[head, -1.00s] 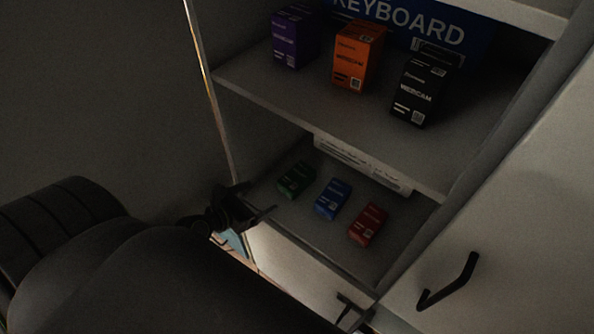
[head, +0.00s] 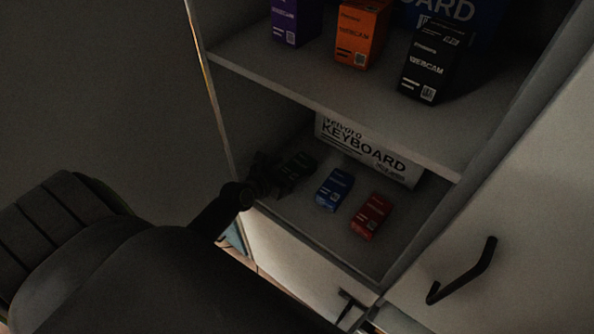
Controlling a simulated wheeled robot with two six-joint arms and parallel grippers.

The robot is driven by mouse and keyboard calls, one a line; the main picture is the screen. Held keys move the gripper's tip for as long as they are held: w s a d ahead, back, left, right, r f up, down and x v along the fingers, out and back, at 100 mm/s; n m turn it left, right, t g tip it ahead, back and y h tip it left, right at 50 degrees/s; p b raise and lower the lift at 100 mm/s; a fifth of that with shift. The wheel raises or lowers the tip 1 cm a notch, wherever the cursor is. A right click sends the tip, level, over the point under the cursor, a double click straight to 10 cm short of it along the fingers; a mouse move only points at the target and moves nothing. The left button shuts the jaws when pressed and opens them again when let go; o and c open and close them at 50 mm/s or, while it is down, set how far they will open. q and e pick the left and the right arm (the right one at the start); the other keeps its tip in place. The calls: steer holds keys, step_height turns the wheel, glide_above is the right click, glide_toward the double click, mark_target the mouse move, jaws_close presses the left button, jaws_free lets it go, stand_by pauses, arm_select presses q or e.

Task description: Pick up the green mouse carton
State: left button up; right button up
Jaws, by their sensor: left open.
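The green mouse carton (head: 298,166) lies on the lower shelf (head: 335,245) at the left, beside the blue carton. It is dark and partly hidden by my gripper. My left gripper (head: 281,177) has its open jaws at the carton's near left side. The picture is too dark to tell whether the fingers touch the carton or stand around it. My right gripper is not in view.
A blue carton (head: 335,190) and a red carton (head: 371,216) lie to the right. A white keyboard box (head: 368,150) stands behind. The upper shelf (head: 330,85) with webcam boxes hangs above. A cabinet door with a black handle (head: 465,272) is at the right.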

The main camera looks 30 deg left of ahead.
mark_target(295, 169)
arm_select(q)
steer(key=x, duration=0.1)
steer(key=b+x, duration=0.1)
steer(key=shift+w+d+f, duration=0.3)
steer(key=shift+w+f+b, duration=0.1)
steer(key=shift+w+b, duration=0.4)
steer(key=shift+c, duration=0.3)
steer(key=c, duration=1.1)
